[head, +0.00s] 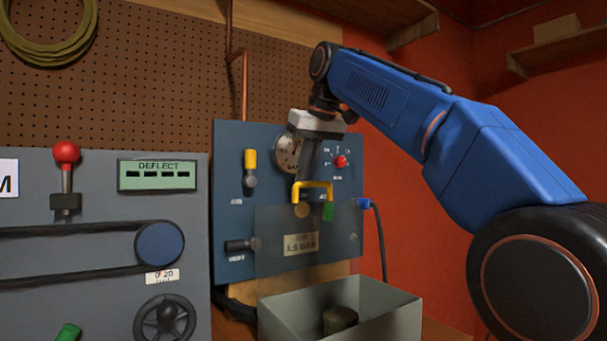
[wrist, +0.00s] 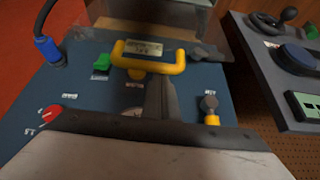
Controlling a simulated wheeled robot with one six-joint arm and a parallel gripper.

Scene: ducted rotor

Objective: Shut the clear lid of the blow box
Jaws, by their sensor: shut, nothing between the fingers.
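My gripper (head: 304,178) is shut and empty, pointing down at the handle. In the wrist view my gripper (wrist: 158,85) ends close to the handle bar. I cannot tell whether they touch.
The blue panel (head: 230,180) carries a gauge (head: 287,154), a red knob (head: 340,161), a yellow-handled valve (head: 250,168), a dark lever (head: 240,245) and a green switch (wrist: 102,63). A blue-plugged cable (head: 364,203) hangs at its right. A grey belt machine (head: 100,205) stands left.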

